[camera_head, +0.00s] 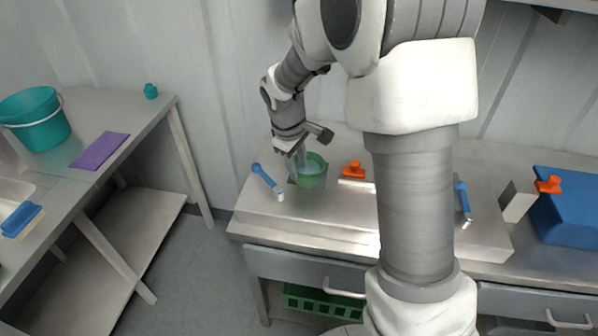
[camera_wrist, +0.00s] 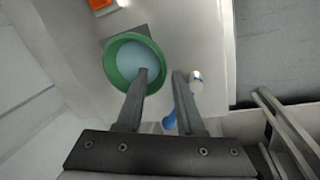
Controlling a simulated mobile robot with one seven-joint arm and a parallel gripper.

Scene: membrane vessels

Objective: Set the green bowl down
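The green bowl (camera_head: 314,180) sits on the steel worktop, upright, with a pale blue content inside. In the wrist view the bowl (camera_wrist: 112,70) rests over a dark grey square (camera_wrist: 110,42), which shows past its rim. My gripper (camera_wrist: 160,76) is open. Its left finger reaches over the inside of the bowl and its right finger is outside the rim, with a visible gap between the rim and that finger. In the head view my gripper (camera_head: 296,160) is at the bowl's left side, and its fingertips are partly hard to make out.
A blue-handled tool (camera_head: 264,176) lies just left of the bowl. An orange-knobbed fixture (camera_head: 353,170) stands to its right. Another blue tool (camera_head: 462,198) and a blue box (camera_head: 568,218) are farther right. A side table holds a teal bucket (camera_head: 38,128) and purple mat (camera_head: 99,151).

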